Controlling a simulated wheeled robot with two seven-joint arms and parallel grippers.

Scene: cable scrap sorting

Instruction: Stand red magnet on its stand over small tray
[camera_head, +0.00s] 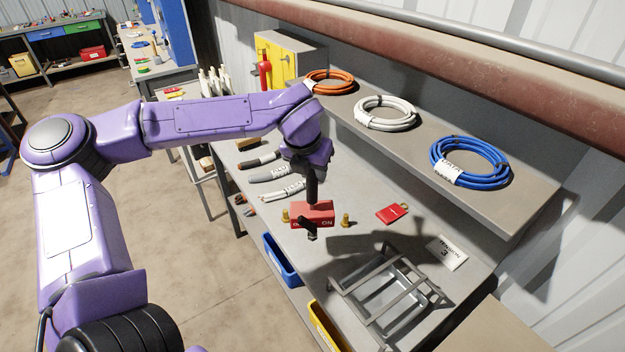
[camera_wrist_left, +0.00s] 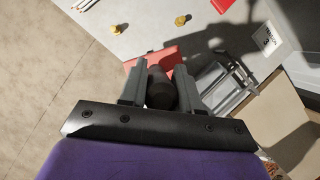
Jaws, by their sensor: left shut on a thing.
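My left gripper (camera_head: 312,172) is shut on the dark handle of the red magnet (camera_head: 316,211). The magnet is a red block with white "ON" lettering and a black lever on its near side. In the left wrist view, the dark round handle (camera_wrist_left: 161,90) sits between the two fingers, with part of the red block (camera_wrist_left: 150,57) beyond them. The magnet appears to be above the bench; its exact height is unclear. A metal stand (camera_head: 364,267) with rails straddles the small grey tray (camera_head: 408,320), to the magnet's lower right. My right gripper is out of view.
Brass pieces (camera_head: 346,220) flank the magnet on the bench. A red tag-like item (camera_head: 392,213) and a white sign (camera_head: 447,252) lie near the stand. Cable pieces (camera_head: 267,174) lie behind. Blue (camera_head: 282,262) and yellow (camera_head: 326,329) bins hang at the front edge. A shelf (camera_head: 440,165) with cable coils overhangs the back.

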